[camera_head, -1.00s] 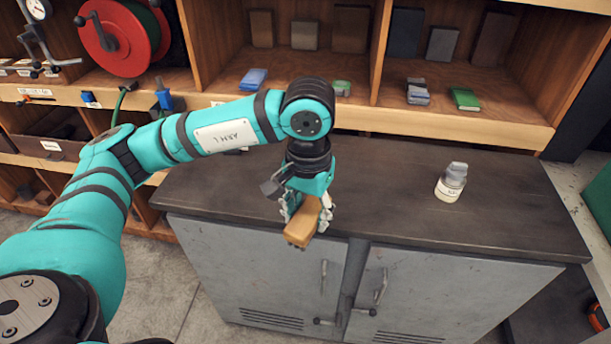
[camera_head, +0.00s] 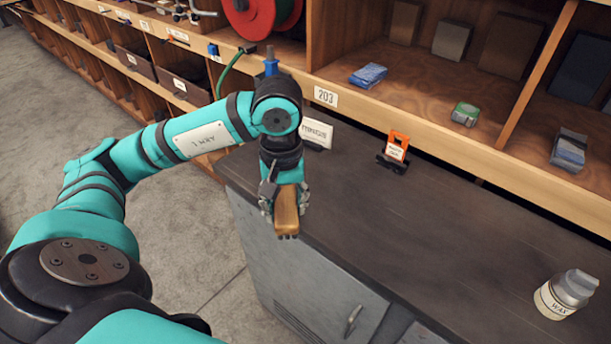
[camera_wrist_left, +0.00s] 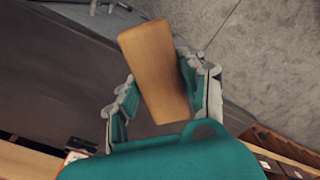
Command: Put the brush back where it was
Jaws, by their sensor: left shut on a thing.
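The brush is a tan wooden block (camera_head: 286,211) with a dark underside edge. My left gripper (camera_head: 283,200) is shut on it, near the left end of the dark cabinet top, above or close to its front edge. In the left wrist view the brush (camera_wrist_left: 156,65) sits between the two fingers of the gripper (camera_wrist_left: 160,95), its far end sticking out past them. Its bristles are mostly hidden. My right gripper is not in view.
Shelves hold blue packs (camera_head: 369,75) and a green tin (camera_head: 465,113). The middle of the top is clear.

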